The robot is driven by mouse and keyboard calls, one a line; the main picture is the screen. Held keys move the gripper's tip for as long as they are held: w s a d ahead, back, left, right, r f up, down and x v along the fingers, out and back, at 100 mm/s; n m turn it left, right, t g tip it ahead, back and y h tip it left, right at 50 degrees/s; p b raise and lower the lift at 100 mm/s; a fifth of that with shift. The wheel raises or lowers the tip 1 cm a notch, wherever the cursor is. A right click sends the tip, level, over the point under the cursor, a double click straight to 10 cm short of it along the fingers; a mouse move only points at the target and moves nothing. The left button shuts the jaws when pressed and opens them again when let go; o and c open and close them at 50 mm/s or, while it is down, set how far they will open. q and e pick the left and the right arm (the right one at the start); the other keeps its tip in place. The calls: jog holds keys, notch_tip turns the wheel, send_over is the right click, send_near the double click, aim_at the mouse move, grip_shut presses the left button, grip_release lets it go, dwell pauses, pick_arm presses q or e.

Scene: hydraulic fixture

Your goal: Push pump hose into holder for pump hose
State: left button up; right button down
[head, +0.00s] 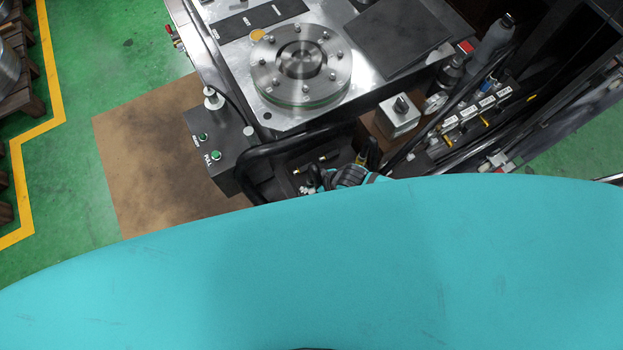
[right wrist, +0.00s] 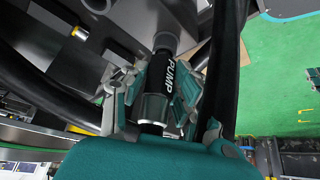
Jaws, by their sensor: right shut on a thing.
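In the right wrist view, the pump hose (right wrist: 160,98) is a black cylinder with white "PUMP" lettering. My right gripper (right wrist: 152,92) is shut around it, with fingers on both sides. The hose's far end points toward a dark grey round fitting (right wrist: 165,42); I cannot tell whether that fitting is the holder or part of the hose, or whether anything is seated. In the head view, my right gripper (head: 318,184) shows small beside the black frame at the machine's front, and the hose in it is not clear. My left gripper is not in view.
A round bolted metal flange (head: 300,65) sits on the machine table. Labelled valves (head: 475,112) line the right. Green floor (head: 100,70) is open at left.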

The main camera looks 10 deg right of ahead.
jog(key=shift+f+b, duration=0.3)
jog(key=shift+f, duration=0.2)
dwell(0.6)
jog(key=c, duration=1)
grip_release()
jog(key=shift+o, duration=0.2)
jog(key=v, duration=1.2)
jog(key=s+d+f+m+h, duration=0.1)
jog(key=d+f+m+h, duration=0.1)
jog(key=d+f, duration=0.5)
jog(key=s+d+f+m+h, duration=0.15)
jog(key=d+f, duration=0.25)
jog(key=f, duration=0.7)
jog(key=s+f+m+g, duration=0.1)
jog(key=s+f, duration=0.4)
jog(key=s, duration=0.6)
jog(key=s+f+m+g, duration=0.2)
jog(key=s+f, duration=0.3)
jog(key=s, duration=0.7)
jog(key=shift+a+f+h, duration=0.15)
jog(key=shift+f+h, duration=0.1)
jog(key=shift+h, duration=0.1)
